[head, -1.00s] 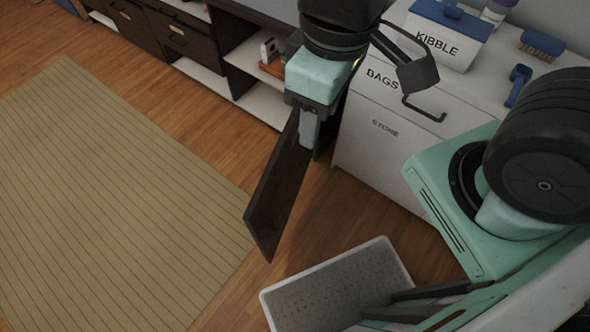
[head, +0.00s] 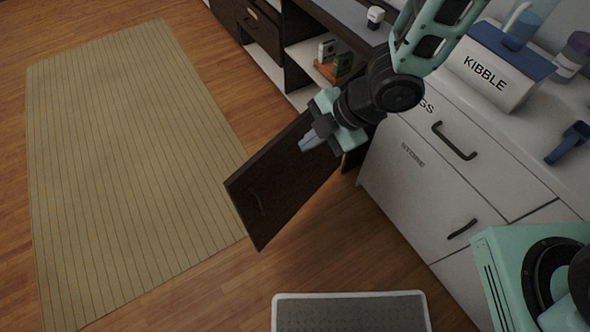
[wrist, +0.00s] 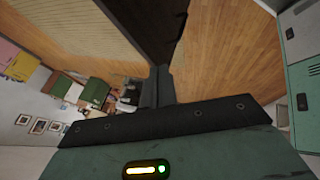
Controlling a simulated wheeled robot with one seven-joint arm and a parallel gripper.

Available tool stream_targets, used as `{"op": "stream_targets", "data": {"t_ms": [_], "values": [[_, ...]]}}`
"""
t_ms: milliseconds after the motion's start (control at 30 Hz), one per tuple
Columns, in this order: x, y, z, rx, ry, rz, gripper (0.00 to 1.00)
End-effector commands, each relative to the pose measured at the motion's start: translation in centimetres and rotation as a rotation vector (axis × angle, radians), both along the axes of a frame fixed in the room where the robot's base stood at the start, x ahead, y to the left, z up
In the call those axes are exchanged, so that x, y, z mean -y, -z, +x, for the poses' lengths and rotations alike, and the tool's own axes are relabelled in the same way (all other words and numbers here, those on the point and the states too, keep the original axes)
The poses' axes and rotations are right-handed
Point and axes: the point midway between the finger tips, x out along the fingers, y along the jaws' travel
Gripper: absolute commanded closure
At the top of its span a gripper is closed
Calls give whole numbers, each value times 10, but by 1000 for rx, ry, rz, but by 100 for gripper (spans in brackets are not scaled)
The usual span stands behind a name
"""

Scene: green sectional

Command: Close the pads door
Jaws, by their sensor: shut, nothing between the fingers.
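The pads door, a dark brown panel (head: 280,190), stands swung open from the dark cabinet in the head view. Its face with a small dark handle (head: 257,202) is turned toward the rug side. My gripper (head: 308,142) is shut and empty at the upper part of the door, near its top edge. Whether the fingers touch the door is not clear. In the wrist view the closed fingers (wrist: 157,88) point at the dark door panel (wrist: 145,25), which fills the top middle. No label on the door is readable.
A white drawer cabinet (head: 400,195) stands right of the door, with a KIBBLE box (head: 495,75) and a blue scoop (head: 568,143) on top. Open shelves (head: 310,55) lie behind. A grey-topped white tray (head: 350,296) is on the floor in front. A striped rug (head: 120,160) lies left.

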Motion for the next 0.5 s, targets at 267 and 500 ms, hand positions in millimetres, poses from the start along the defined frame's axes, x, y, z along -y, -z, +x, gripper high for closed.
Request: {"op": "stream_targets", "data": {"t_ms": [267,500], "values": [[-13,22,-7,11,-105,52,100],[-39,58,-7,9,-105,49,100]]}}
